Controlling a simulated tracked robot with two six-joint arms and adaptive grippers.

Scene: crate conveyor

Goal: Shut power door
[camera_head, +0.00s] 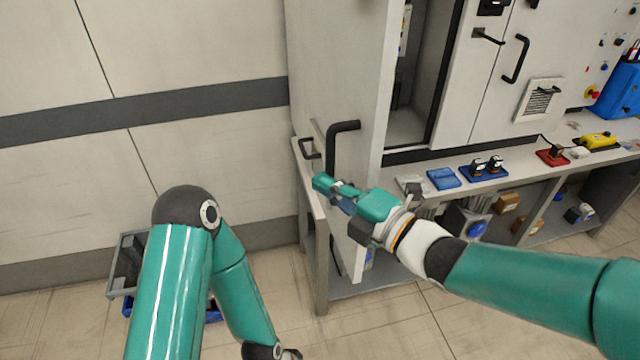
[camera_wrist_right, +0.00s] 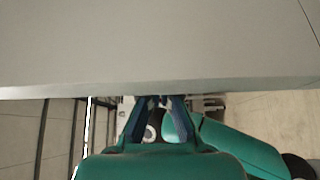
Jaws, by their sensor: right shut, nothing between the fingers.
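The power door (camera_head: 347,70) is a pale grey panel standing open at the left of the cabinet, with the dark interior (camera_head: 412,85) showing to its right. A black bent handle (camera_head: 333,140) is on the door's face. My right gripper (camera_head: 328,187) is shut and empty, just below the handle in the picture; I cannot tell whether it touches the door. In the right wrist view, the shut fingers (camera_wrist_right: 160,104) are near the lower edge of a broad pale panel (camera_wrist_right: 160,45). My left arm is folded at the lower left, with its gripper end (camera_head: 275,352) barely showing.
A workbench (camera_head: 520,170) below the cabinet holds blue trays (camera_head: 443,179), a red device (camera_head: 552,154) and a yellow device (camera_head: 598,140). A grey crate (camera_head: 127,265) is behind my left arm. The wall and floor at left are mostly clear.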

